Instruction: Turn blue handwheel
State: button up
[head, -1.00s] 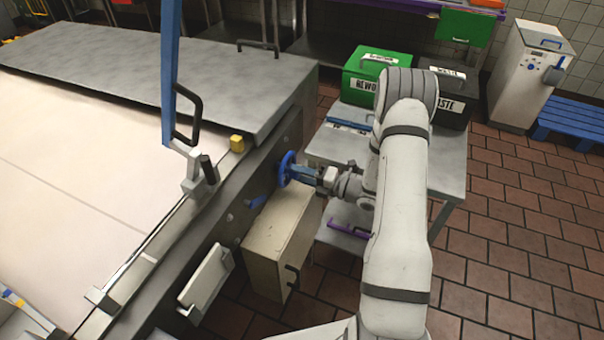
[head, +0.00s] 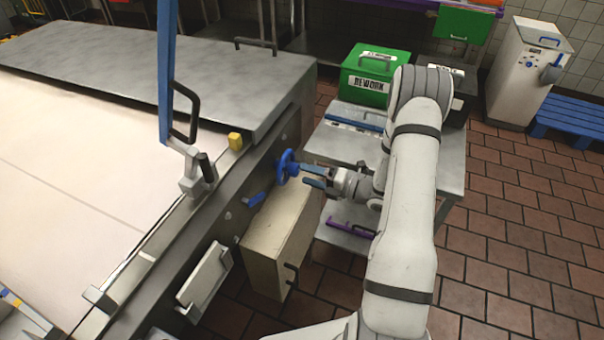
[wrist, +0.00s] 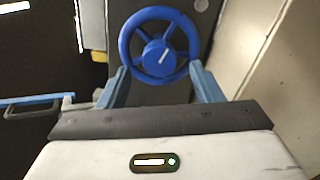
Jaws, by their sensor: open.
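The blue handwheel (head: 286,166) is mounted on the side of the steel machine. In the wrist view the handwheel (wrist: 160,52) is a spoked ring with a round hub that bears a white line, tilted up to the right. My gripper (head: 315,175) is open, just to the right of the wheel in the head view. In the wrist view the blue fingers of my gripper (wrist: 162,78) are spread on both sides of the wheel's lower part. They look short of the rim, with nothing held; whether they touch it is hard to tell.
A beige box (head: 284,228) stands below the wheel. A steel cart (head: 440,160) at the right carries a green REWORK bin (head: 376,78) and a dark bin. A blue lever (head: 254,200) is on the machine side, left of the wheel.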

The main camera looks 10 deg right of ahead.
jog(key=v, duration=0.4)
jog(key=shift+s+d, duration=0.2)
jog(key=shift+d, duration=0.1)
dwell(0.8)
jog(key=s+a+r+n+g+h, duration=0.4)
jog(key=s+a+r+n+g, duration=0.8)
jog(key=n, duration=0.9)
jog(key=s+d+r+n+t+h, duration=0.4)
jog(key=s+r+n+h, duration=0.5)
jog(key=n, duration=1)
jog(key=shift+s+d+r+h+p, duration=0.3)
jog(key=shift+s+d+h, duration=0.55)
jog(key=shift+s, duration=0.35)
